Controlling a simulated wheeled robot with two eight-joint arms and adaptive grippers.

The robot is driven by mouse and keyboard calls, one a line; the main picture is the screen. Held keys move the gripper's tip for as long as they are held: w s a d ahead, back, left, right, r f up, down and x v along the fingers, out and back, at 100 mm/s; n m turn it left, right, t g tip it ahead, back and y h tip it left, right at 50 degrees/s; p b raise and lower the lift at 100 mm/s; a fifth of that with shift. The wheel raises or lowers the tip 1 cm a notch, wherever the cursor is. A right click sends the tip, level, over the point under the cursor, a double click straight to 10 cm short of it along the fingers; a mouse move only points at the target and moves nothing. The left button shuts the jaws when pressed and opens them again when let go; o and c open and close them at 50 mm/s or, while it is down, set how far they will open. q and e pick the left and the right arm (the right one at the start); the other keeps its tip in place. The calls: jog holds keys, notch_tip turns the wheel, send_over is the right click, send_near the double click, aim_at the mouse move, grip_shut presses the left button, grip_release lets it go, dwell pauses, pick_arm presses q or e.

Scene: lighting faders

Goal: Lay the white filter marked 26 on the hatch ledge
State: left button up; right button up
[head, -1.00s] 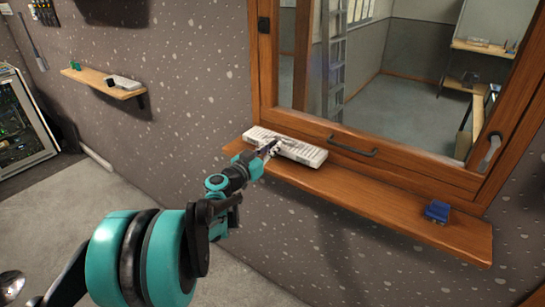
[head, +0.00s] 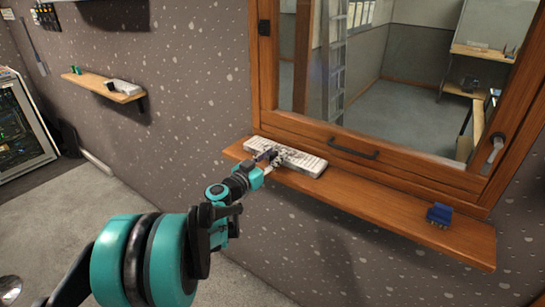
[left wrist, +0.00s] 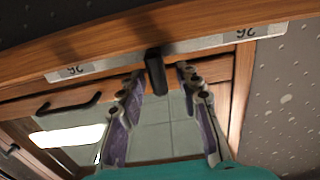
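The white filter (head: 308,164) lies along the left part of the wooden hatch ledge (head: 400,218), below the window frame. In the left wrist view its pale edge (left wrist: 205,43) carries two upside-down "26" labels, and a black tab (left wrist: 155,73) sticks out from its middle. My left gripper (head: 272,155) is at the filter's front side. In the left wrist view its two fingers (left wrist: 160,78) stand apart on either side of the tab, with gaps visible. Part of the filter is hidden behind the gripper in the head view. My right gripper is not in view.
A blue object (head: 440,214) sits on the ledge's right end. A black handle (head: 353,148) is on the hatch frame. A small wall shelf (head: 97,86) with a pale box (head: 124,87) is at the left. The ledge between filter and blue object is clear.

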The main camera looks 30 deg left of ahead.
pick_arm(q)
jog(key=s+p, duration=0.2)
jog(key=s, duration=1)
jog(key=s+d+f+g+h, duration=0.2)
jog(key=d+f+g, duration=0.1)
jog(key=d, duration=0.6)
jog(key=s+d+f+g+h, duration=0.1)
jog(key=s+d+f+g, duration=0.2)
jog(key=d, duration=0.5)
jog(key=s+d+f+g+y, duration=0.2)
jog(key=s, duration=0.4)
jog(key=s+d+f+g+y, duration=0.2)
jog(key=s+g, duration=0.1)
jog(key=s, duration=0.2)
jog(key=shift+s+d+f+n, duration=0.2)
jog(key=shift+s+d+n, duration=0.05)
jog(key=shift+s+n, duration=0.15)
